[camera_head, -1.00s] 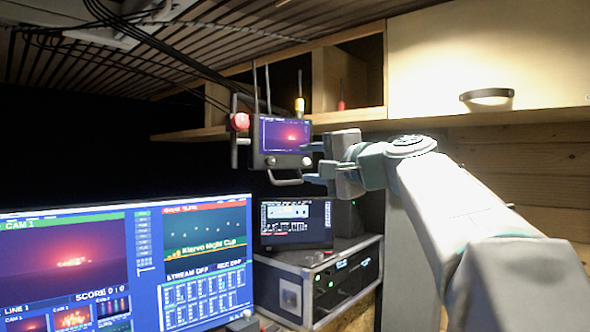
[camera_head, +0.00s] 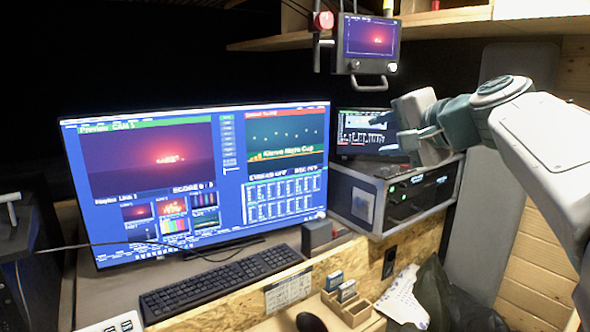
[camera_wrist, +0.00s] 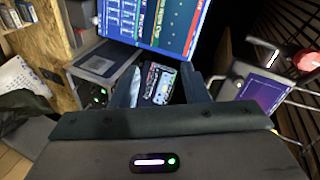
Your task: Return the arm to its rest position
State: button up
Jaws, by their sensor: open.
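My gripper (camera_head: 408,122) is at the end of my arm, on the right of the head view. It is open, and nothing shows between its fingers. In the head view it is in front of a small screen (camera_head: 362,133) and above the rack case (camera_head: 398,196). In the wrist view my gripper (camera_wrist: 166,88) has its two fingers apart, with the small screen (camera_wrist: 157,82) seen between them in the background. The hanging monitor (camera_head: 366,38) with handles is above and left of my gripper in the head view.
A large monitor (camera_head: 200,185) stands on the desk at left, with a keyboard (camera_head: 220,284) before it. The hanging monitor also shows at right in the wrist view (camera_wrist: 262,95). A shelf (camera_head: 470,27) runs along the top right. A dark bag (camera_head: 440,300) is at lower right.

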jog(key=s+a+f+n+g+h+p, duration=0.1)
jog(key=s+f+n+g+h, duration=0.1)
jog(key=s+f, duration=0.5)
jog(key=s+f+n+g+h, duration=0.2)
jog(key=s+f+n+g, duration=0.2)
jog(key=f, duration=1)
jog(key=s+a+f+n+g+h+p, duration=0.1)
jog(key=s+f+n+g+h, duration=0.1)
jog(key=s+f, duration=0.8)
jog(key=shift+s+a+f+n+g+p, duration=0.15)
jog(key=shift+a+f+n+g+p, duration=0.2)
jog(key=shift+f+n+g, duration=0.65)
jog(key=shift+r, duration=0.15)
